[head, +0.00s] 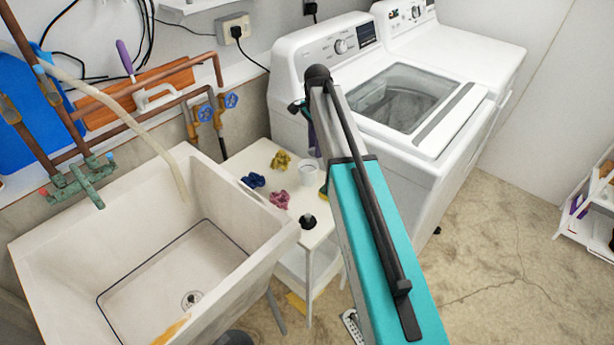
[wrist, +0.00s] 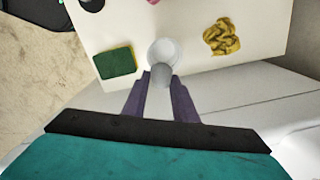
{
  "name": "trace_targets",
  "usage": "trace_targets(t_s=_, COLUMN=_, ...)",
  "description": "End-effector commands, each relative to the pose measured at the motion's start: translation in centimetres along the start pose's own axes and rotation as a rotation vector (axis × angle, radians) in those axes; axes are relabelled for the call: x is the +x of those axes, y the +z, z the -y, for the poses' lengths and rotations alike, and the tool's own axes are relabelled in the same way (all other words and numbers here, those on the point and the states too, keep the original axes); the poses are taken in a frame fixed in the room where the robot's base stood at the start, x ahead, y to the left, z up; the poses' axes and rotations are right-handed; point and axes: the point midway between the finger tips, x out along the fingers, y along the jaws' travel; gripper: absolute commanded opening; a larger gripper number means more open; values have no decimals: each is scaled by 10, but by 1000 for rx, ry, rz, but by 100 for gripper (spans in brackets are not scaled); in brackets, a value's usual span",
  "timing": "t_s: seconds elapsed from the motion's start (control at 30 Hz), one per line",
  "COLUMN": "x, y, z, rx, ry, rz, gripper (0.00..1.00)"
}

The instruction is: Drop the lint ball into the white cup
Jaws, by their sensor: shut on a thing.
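The grey lint ball (wrist: 161,74) is between the purple fingertips of my gripper (wrist: 160,82) in the wrist view. The gripper is shut on it. The white cup (wrist: 163,46) stands on the white table just beyond the ball, and the ball overlaps the cup's near rim in the picture. I cannot tell how high the ball is above the rim. In the head view the cup (head: 308,172) is on the small table, and my gripper (head: 313,146) is partly hidden by my arm. The ball is not visible there.
The white table (head: 238,161) also holds a yellow cloth (wrist: 222,37), a green sponge (wrist: 115,64), a blue cloth (head: 253,180), a pink cloth (head: 279,199) and a black object (head: 308,221). A sink (head: 271,240) is to the left, a washing machine (head: 425,170) to the right.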

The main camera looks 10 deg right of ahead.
Motion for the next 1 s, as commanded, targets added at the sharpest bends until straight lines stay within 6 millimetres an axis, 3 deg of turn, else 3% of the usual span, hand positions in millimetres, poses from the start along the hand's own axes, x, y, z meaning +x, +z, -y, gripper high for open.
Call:
trace_targets(t_s=0.03, x=0, y=0, z=0, rx=0, ry=0, rz=0, gripper=30)
trace_targets(t_s=0.13, x=0, y=0, z=0, rx=0, ry=0, rz=0, gripper=47)
trace_targets(t_s=0.67, x=-7, y=1, z=1, rx=-1, ry=-1, rz=0, gripper=47)
trace_targets(t_s=1.0, x=-44, y=1, z=1, rx=-2, ry=-2, rz=-1, gripper=47)
